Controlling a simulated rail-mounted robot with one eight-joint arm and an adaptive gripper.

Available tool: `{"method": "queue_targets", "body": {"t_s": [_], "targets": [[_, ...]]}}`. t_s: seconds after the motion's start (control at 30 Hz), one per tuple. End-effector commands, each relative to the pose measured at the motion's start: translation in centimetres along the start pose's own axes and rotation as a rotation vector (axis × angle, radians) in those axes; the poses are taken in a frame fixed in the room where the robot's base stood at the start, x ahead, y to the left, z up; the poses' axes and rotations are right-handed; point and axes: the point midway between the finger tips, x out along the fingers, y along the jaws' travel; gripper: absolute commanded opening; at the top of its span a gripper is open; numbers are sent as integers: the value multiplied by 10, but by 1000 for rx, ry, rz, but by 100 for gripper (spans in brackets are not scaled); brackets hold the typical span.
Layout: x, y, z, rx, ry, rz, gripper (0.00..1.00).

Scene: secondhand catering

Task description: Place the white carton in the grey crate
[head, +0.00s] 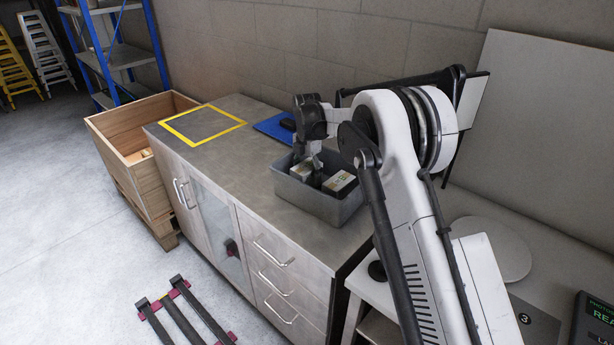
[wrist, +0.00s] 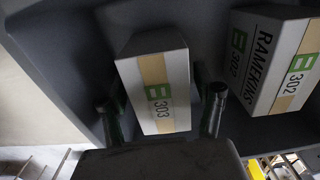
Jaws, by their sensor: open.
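The grey crate (head: 312,202) stands on the counter below my gripper (head: 314,170), and its inside shows in the wrist view (wrist: 62,55). A white carton marked 303 (wrist: 155,80), with tan and green bands, is inside the crate. A second white carton marked RAMEKINS 302 (wrist: 270,62) is in the crate to its right, apart from it. In the head view one carton (head: 340,181) shows at the crate's right side. My gripper is open, its fingers reaching down into the crate on both sides of carton 303. Finger contact cannot be told.
A yellow square outline (head: 203,124) marks clear counter to the left. A blue mat (head: 272,127) with a dark object lies behind the crate. A wooden bin (head: 143,190) stands at the counter's left end. A white round plate (head: 492,248) is on the right.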

Motion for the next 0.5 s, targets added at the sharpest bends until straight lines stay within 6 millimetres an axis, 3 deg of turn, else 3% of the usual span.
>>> {"method": "queue_targets", "body": {"t_s": [0.3,0.5], "targets": [[-62,0,0,0,0,0,65],[-94,0,0,0,0,0,65]]}}
